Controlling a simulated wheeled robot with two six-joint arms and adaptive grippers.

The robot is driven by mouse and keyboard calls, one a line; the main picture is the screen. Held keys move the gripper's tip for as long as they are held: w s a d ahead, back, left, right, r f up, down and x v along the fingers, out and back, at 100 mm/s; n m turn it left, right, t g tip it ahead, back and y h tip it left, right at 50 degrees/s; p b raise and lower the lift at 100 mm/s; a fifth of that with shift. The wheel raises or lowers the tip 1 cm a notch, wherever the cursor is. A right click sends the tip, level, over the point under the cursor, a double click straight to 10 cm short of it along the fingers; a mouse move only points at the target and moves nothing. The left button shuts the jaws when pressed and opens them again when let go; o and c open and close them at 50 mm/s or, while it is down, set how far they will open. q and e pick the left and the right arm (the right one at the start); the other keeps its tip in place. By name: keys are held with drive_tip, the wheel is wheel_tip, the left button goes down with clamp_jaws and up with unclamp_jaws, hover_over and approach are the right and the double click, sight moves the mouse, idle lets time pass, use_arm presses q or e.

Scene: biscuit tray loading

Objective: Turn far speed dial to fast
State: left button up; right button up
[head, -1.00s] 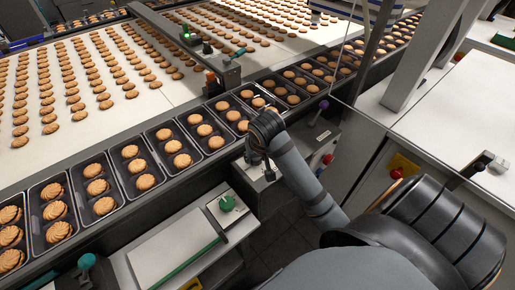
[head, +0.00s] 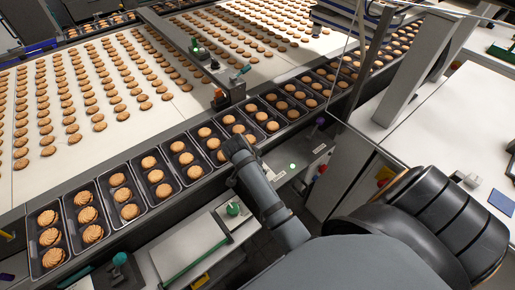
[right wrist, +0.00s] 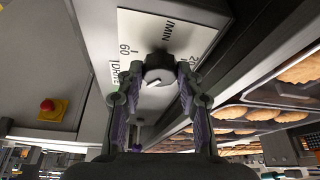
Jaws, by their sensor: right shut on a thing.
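The plate shows "60", "/MIN" and part of a "20". The pointer's exact setting is hard to read. My right gripper (right wrist: 160,88) is shut on the dial, one finger on each side. In the head view my right gripper (head: 240,172) is beside the line of trays, and it hides the dial there. My left gripper is not in view.
Black trays with biscuits (head: 104,207) run along the conveyor edge close to my right gripper. A lit green lamp (head: 292,166) and a purple knob (head: 320,120) are to its right. A green knob (head: 233,208) stands below. A red button (right wrist: 47,105) shows in the wrist view.

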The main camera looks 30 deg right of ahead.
drive_tip(key=m, duration=0.1)
drive_tip(key=m+g+p, duration=0.1)
drive_tip(key=m, duration=0.2)
drive_tip(key=shift+w+r+m+g, duration=0.1)
drive_tip(key=shift+w+m+g, duration=0.2)
drive_tip(key=shift+g, duration=0.1)
drive_tip(key=m+g, duration=0.1)
drive_tip(key=m, duration=0.2)
drive_tip(key=shift+d+m+p, duration=0.1)
drive_tip(key=shift+m+p, duration=0.2)
drive_tip(key=shift+w+m+g+y, duration=0.15)
drive_tip(key=shift+m+g+y, duration=0.35)
drive_tip(key=shift+m, duration=1)
drive_tip(key=o, duration=1.2)
drive_tip(key=shift+c, duration=0.2)
